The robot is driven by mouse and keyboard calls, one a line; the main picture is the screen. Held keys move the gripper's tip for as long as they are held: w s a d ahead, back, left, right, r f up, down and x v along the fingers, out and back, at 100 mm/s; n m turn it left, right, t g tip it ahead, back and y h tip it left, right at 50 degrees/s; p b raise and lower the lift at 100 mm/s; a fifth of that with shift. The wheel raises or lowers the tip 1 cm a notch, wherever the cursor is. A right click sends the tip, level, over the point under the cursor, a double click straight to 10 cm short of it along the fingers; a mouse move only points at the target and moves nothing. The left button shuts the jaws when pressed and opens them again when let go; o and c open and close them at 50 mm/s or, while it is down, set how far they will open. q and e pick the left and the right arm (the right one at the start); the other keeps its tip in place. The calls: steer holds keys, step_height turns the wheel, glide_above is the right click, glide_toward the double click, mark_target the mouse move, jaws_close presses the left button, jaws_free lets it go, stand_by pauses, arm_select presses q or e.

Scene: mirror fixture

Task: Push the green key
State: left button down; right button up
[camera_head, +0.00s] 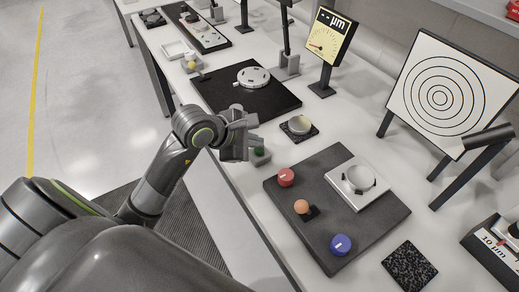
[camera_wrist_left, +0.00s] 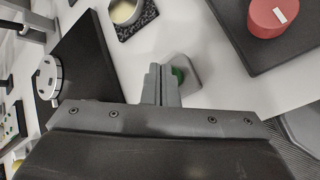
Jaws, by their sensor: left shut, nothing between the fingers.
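The green key (camera_head: 259,151) sits on a small grey block (camera_head: 263,158) near the front edge of the white table. In the left wrist view the green key (camera_wrist_left: 179,74) shows only in part, on its rounded grey block (camera_wrist_left: 190,68), with my fingers covering the rest. My left gripper (camera_head: 243,146) is shut and empty, right beside the key. Its closed fingertips (camera_wrist_left: 161,74) overlap the key's edge in the wrist view; I cannot tell whether they touch it. My right gripper is not in view.
A dark board (camera_head: 325,239) with a red knob (camera_head: 286,177), an orange ball (camera_head: 301,206), a blue knob (camera_head: 340,245) and a white mount (camera_head: 343,184) lies to the right. A round disc on a black plate (camera_head: 279,105) lies behind. A small dish (camera_head: 299,125) stands close by.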

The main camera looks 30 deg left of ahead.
mark_target(255, 151)
arm_select(q)
steer(key=shift+f+b, duration=0.5)
steer(key=shift+b, duration=0.05)
stand_by(0.8)
steer(key=shift+r, duration=0.2)
steer(key=shift+r+p, duration=0.55)
steer(key=shift+r, duration=0.2)
steer(key=shift+r, duration=0.1)
step_height(255, 151, up, 6)
steer(key=p, duration=0.4)
stand_by(0.3)
